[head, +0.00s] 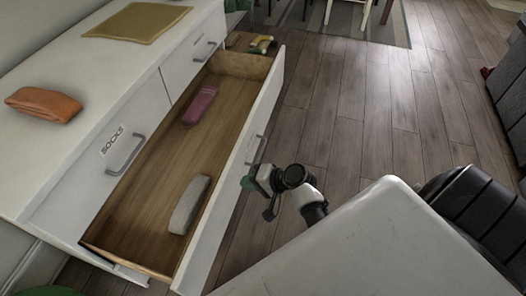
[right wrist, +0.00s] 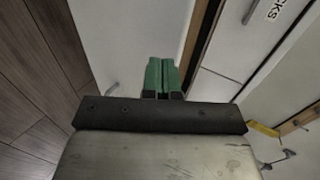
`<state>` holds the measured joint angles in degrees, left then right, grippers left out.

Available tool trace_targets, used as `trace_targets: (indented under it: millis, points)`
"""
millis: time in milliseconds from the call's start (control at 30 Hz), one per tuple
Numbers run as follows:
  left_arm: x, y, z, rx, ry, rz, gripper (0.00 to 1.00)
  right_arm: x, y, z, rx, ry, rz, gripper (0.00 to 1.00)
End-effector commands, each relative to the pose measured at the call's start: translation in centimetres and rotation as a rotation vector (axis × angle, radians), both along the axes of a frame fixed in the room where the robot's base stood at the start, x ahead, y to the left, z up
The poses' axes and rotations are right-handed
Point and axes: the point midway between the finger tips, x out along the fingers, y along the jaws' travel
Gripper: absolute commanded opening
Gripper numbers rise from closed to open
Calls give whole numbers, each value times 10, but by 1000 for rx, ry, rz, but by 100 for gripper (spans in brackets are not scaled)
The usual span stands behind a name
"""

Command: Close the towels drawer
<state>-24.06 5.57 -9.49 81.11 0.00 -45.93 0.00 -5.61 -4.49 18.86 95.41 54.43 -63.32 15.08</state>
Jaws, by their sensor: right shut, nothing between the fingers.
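A long wooden-bottomed drawer (head: 150,205) with a white front is pulled far out of the white dresser, below the drawer marked SOCKS. Its own label does not show. A maroon rolled cloth (head: 200,106) and a grey rolled cloth (head: 188,205) lie inside it. The drawer's front panel (head: 225,190) has a grey handle (head: 254,149). My right gripper (head: 250,184) is beside the outer face of this panel, near the handle. In the right wrist view its green fingers (right wrist: 161,76) are shut and empty; contact with the panel cannot be told. My left gripper does not show.
The closed SOCKS drawer (head: 88,160) and another closed drawer (head: 190,57) sit above. A further drawer (head: 238,41) at the back is open, with a yellow item in it. An orange folded cloth (head: 43,104) lies on the dresser top.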

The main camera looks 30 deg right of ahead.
Motion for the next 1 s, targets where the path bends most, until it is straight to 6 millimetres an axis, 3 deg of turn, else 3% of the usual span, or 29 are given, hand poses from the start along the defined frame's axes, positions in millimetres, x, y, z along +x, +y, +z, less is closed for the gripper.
trace_targets:
  millis: [100,333,800,1000]
  points:
    - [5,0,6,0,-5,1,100,17,14,-3,1,-3,0,0]
    - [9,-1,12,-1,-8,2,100,32,28,-4,0,0,-1,0]
    - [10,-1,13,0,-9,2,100,35,29,-4,-2,1,0,0]
    - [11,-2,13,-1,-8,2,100,47,23,-4,-3,0,0,0]
